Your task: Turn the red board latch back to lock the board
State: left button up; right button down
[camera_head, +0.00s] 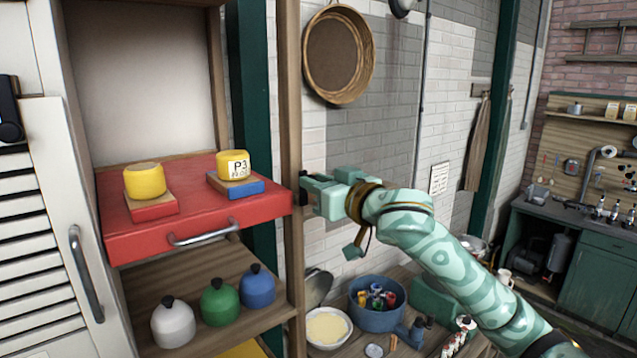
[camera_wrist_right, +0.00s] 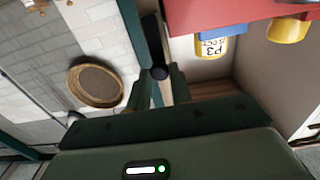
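The red board (camera_head: 200,215) juts from the shelf at the left, with a metal handle (camera_head: 205,235) on its front. It also shows at the top of the wrist view (camera_wrist_right: 235,12). A dark latch (camera_head: 303,188) sits on the wooden post just right of the board; most of it is hidden by my right gripper (camera_head: 312,192). In the wrist view the latch's dark rounded end (camera_wrist_right: 158,72) lies between my right fingers (camera_wrist_right: 160,90), one finger on each side. I cannot tell whether they press on it. My left gripper is out of view.
Two yellow weights (camera_head: 145,182) (camera_head: 233,165) stand on red and blue blocks on the board. White, green and blue domed weights stand on the shelf below (camera_head: 240,270). A round basket (camera_head: 337,55) hangs on the wall. A blue tub (camera_head: 378,315) and a bowl (camera_head: 327,328) stand below my right arm.

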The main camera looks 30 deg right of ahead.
aim_at(300, 199)
dwell(0.3)
jog(key=a+f+n, duration=0.1)
jog(key=n, duration=0.4)
jog(key=a+f+n, duration=0.1)
jog(key=a+n, duration=0.1)
jog(key=n, duration=0.2)
jog(key=a+f+n, duration=0.1)
jog(key=n, duration=0.4)
jog(key=shift+s+a+f+n, duration=0.2)
jog(key=shift+a+f+n, duration=0.1)
jog(key=shift+a, duration=0.1)
jog(key=shift+a+f+n, duration=0.1)
jog(key=shift+f+n, duration=0.3)
jog(key=shift+n, duration=0.5)
jog(key=shift+f+n, duration=0.4)
jog(key=shift+n, duration=0.5)
jog(key=c, duration=1.3)
grip_release()
jog(key=shift+s, duration=0.1)
